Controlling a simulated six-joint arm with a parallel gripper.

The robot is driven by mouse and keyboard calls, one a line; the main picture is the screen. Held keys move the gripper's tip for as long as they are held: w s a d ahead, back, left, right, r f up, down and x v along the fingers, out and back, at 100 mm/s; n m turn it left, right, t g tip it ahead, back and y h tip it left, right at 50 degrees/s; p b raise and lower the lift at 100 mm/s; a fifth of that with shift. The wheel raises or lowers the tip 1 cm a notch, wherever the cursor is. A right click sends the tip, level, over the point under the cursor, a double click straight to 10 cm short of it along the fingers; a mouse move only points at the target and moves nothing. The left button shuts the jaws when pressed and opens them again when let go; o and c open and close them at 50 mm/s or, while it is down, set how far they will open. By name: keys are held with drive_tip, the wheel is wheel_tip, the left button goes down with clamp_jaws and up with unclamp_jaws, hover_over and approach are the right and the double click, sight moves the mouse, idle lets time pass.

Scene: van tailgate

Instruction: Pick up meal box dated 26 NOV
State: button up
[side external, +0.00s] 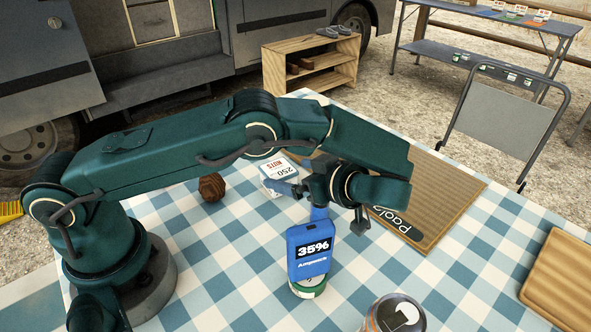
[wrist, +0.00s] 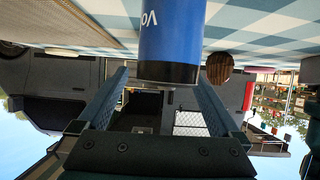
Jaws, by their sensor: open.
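I cannot make out a meal box dated 26 NOV in either view. My gripper (side external: 292,188) is above the checked table in the side view, beside a white box marked 250 NUTS (side external: 283,171). In the wrist view my gripper (wrist: 163,82) shows two spread fingers, with nothing seen clamped between them. A blue cylinder with a dark end (wrist: 172,40) and partly seen lettering stands beyond the fingers in that view. In the side view a blue power bank reading 35% (side external: 309,252) is below my wrist, in front of a white and green container (side external: 308,290).
A brown ball (side external: 212,187) lies left of the nuts box. A cardboard mat (side external: 455,187), a wooden board (side external: 562,280) and a can (side external: 396,315) are to the right and front. A far table (side external: 490,62) holds small labelled items, too small to read.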

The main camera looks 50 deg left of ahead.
sight(281, 171)
drive_tip(key=shift+x, duration=2.75)
drive_tip(key=c, duration=1.3)
drive_tip(key=shift+c, duration=0.5)
drive_tip(key=shift+r, duration=0.1)
